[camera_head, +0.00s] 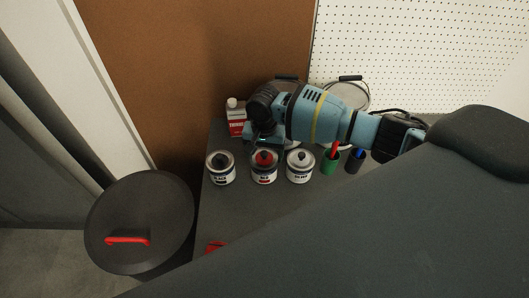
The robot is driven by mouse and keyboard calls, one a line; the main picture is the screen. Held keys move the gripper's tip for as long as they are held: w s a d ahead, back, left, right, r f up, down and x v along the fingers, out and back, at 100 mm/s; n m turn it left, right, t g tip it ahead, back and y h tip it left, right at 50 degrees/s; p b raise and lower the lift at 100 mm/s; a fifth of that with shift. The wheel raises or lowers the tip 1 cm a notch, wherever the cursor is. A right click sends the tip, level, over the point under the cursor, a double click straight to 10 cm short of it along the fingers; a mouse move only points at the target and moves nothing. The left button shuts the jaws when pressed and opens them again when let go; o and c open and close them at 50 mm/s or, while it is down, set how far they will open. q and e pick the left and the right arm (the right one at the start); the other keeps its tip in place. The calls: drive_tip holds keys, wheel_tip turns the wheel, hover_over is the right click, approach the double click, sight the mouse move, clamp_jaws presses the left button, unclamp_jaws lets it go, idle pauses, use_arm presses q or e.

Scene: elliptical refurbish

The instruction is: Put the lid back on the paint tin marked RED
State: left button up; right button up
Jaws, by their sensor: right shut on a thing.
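Three small paint tins stand in a row on the grey worktop (225,215). The middle tin (264,177) has a red top with a dark knob-like spot in its centre, and its label is too small to read surely. The left tin (221,177) and right tin (300,175) also show dark knob-like spots on top. My right gripper (263,138), on the light blue arm, is just behind the middle tin. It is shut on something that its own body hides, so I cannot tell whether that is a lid. My left gripper is out of view.
A red-and-white thinner bottle (235,117) stands behind the left tin. A green cup (330,163) and a dark cup (354,163) stand right of the tins. A dark round bin (145,205) with a red handle is left of the worktop. A red object (215,247) lies in front.

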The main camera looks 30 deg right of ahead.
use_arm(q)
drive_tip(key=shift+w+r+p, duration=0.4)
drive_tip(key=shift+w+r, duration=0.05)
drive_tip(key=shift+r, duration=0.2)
use_arm(e)
drive_tip(key=shift+f, duration=0.15)
idle(1.3)
drive_tip(key=o, duration=1)
drive_tip(key=shift+c, duration=0.2)
drive_tip(key=shift+r+p, duration=0.6)
drive_tip(key=shift+r, duration=0.7)
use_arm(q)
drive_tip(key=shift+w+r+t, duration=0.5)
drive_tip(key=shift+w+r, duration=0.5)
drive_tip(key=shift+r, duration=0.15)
use_arm(e)
drive_tip(key=shift+r, duration=2.2)
drive_tip(key=shift+c, duration=0.4)
clamp_jaws()
